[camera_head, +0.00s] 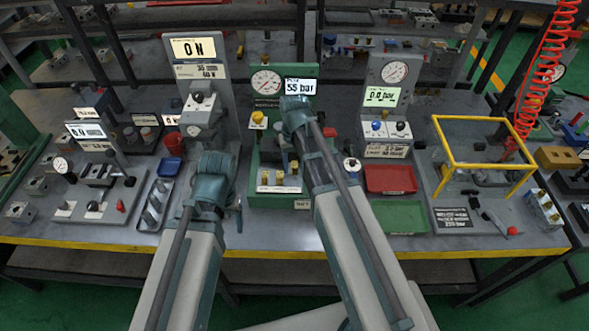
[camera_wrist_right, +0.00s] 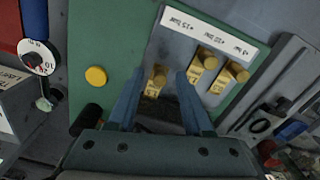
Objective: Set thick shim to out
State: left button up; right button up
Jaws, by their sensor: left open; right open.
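Several yellow shims stand at a grey holder on the green test stand (camera_head: 304,72). In the head view one is the shim at the left (camera_head: 265,179), beside another (camera_head: 280,178). In the right wrist view one shim (camera_wrist_right: 155,82) is between the fingertips of my open right gripper (camera_wrist_right: 158,76), with no clear grip on it. Two other shims (camera_wrist_right: 204,66) (camera_wrist_right: 229,77) are to its right. A white label strip (camera_wrist_right: 210,30) runs above them; I cannot tell which is thick. My left gripper (camera_head: 238,206) is open and empty, left of the holder, partly hidden by its wrist.
The stand's display (camera_head: 300,87) reads 55 bar. A red tray (camera_head: 390,180) and a green tray (camera_head: 400,217) lie to the right. A yellow frame (camera_head: 437,124) stands further right. A small blue tray (camera_head: 171,167) is left of the holder.

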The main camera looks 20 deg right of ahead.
grip_shut()
dwell(1.4)
